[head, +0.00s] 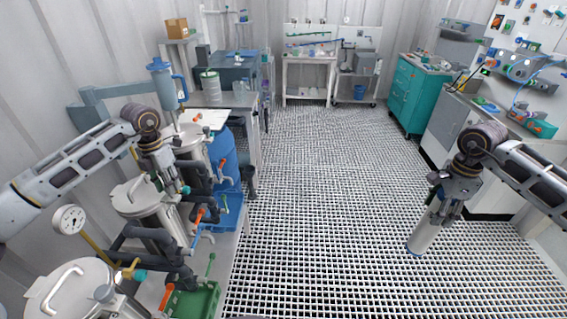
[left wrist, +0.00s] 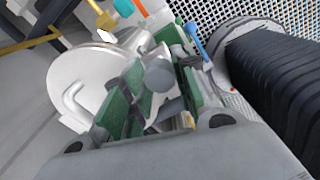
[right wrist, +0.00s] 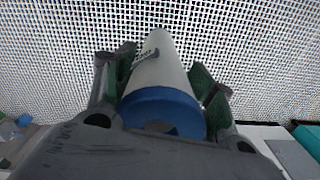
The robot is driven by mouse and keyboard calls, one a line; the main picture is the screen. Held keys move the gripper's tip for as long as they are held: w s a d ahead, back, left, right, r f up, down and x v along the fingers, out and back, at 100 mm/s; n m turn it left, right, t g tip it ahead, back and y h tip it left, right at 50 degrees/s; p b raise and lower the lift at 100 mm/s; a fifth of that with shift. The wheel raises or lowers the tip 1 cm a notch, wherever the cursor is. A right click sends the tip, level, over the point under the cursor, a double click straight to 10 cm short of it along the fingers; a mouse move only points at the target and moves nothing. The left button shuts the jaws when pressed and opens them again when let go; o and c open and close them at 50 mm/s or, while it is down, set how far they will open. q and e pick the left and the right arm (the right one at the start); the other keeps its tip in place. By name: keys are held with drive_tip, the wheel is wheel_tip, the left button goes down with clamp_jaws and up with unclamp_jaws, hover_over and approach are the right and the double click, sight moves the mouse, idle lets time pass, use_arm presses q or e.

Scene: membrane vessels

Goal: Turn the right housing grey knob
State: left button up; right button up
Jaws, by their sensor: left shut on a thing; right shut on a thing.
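Steel housings with round lids stand in a row at the left: a near one (head: 75,290), a middle one (head: 135,197) and a far one (head: 187,138). My left gripper (head: 160,178) is at the middle housing, pointing down beside its lid. In the left wrist view its green-padded fingers are shut on a grey knob (left wrist: 158,75), next to the steel lid (left wrist: 80,80) with its bent handle. The head view hides this knob behind the gripper. The near housing shows its own grey knob (head: 104,293). My right gripper (head: 447,200) is shut on a white cylinder (head: 425,235) with a blue end (right wrist: 160,108).
A pressure gauge (head: 69,219), orange-handled valves and dark pipes crowd the left housings. A green crate (head: 195,300) sits at the front. A blue drum (head: 223,155) stands behind. A teal cabinet (head: 418,92) is at the back right. The grated floor (head: 310,200) between is clear.

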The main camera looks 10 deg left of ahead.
use_arm(q)
drive_tip(key=shift+r+n, duration=0.1)
drive_tip(key=shift+n, duration=0.5)
drive_tip(key=shift+o, duration=0.2)
drive_tip(key=shift+c, duration=0.2)
drive_tip(key=o, duration=1.1)
drive_tip(key=shift+c, duration=0.2)
wheel_tip(320, 180, up, 12)
